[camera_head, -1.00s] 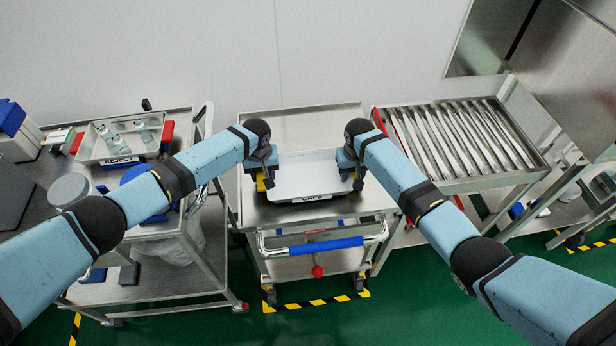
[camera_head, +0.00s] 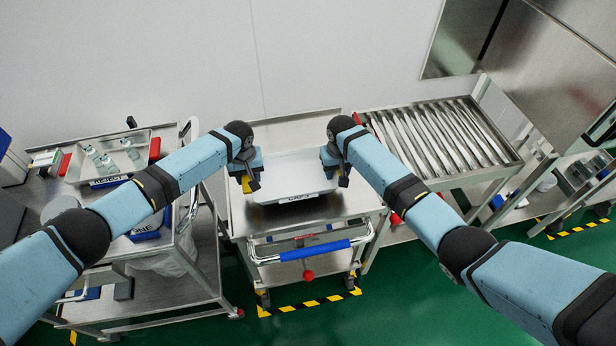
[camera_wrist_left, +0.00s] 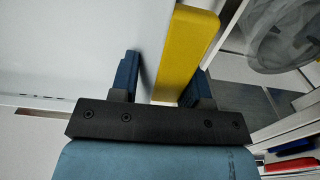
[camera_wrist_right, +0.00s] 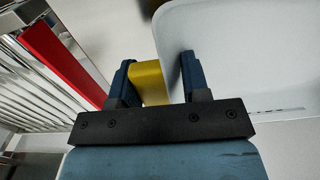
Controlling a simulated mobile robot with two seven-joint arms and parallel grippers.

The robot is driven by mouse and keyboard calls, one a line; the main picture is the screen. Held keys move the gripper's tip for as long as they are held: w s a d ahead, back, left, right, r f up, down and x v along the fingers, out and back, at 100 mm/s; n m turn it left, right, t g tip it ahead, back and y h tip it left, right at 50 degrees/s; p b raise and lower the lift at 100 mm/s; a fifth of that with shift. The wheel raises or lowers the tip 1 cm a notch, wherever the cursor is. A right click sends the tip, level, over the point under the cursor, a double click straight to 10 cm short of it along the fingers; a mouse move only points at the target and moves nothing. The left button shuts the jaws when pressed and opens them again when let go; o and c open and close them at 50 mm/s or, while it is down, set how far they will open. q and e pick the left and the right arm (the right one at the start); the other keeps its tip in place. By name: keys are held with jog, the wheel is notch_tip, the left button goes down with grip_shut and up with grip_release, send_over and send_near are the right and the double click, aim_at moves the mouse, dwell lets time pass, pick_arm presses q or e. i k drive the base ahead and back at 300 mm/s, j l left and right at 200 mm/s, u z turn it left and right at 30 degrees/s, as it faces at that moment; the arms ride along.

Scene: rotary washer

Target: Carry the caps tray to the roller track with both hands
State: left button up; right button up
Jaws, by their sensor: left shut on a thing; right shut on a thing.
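The caps tray (camera_head: 290,172) is a white shallow tray with a dark-lettered label on its front edge, between my two grippers over the steel cart in the head view. My left gripper (camera_head: 248,180) is at its left side, shut on a yellow handle (camera_wrist_left: 188,52) of the tray. My right gripper (camera_head: 338,168) is at its right side, shut on the other yellow handle (camera_wrist_right: 150,82). The tray looks level; whether it touches the cart top is hard to tell. The roller track (camera_head: 440,140), a steel frame of slanted rollers, stands to the right of the cart.
The cart (camera_head: 355,203) has a blue push handle (camera_head: 314,250) at its front. Left of it stands another cart with a reject tray (camera_head: 110,178) holding several bottles. A red strip (camera_wrist_right: 62,62) edges the roller track. A large steel cabinet (camera_head: 560,70) stands at the far right.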

aim_at(440, 148)
jog(key=i+l, duration=0.1)
jog(key=l, duration=0.4)
jog(key=i+l, duration=0.1)
jog(key=l, duration=0.45)
jog(key=i+l, duration=0.1)
jog(key=l, duration=0.9)
jog(key=i+l, duration=0.15)
jog(key=l, duration=0.35)
